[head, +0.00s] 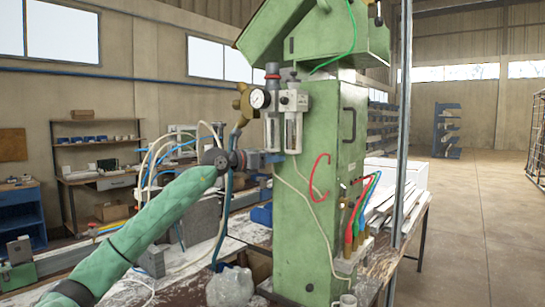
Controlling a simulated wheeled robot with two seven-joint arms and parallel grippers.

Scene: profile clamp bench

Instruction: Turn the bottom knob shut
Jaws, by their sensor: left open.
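A green machine cabinet (318,220) stands in the middle of the head view. On its left side hangs an air unit with a round gauge (259,99), two clear bowls (293,135) and a dark-topped regulator knob (272,72). A brass-coloured fitting (242,104) sits left of the gauge. My left gripper (276,158) is open just below the bowls, close to the cabinet's left side. I cannot make out a bottom knob for certain; the gripper and wrist cover part of that area. I cannot tell whether the fingers touch anything. My right gripper is not in view.
A red hose (318,178) and cream tubing hang on the cabinet's face. Coloured hoses run to brass fittings (350,240) at its lower right. A grey metal post (402,120) stands to the right. A plastic-wrapped lump (230,287) lies on the bench. Open floor lies at right.

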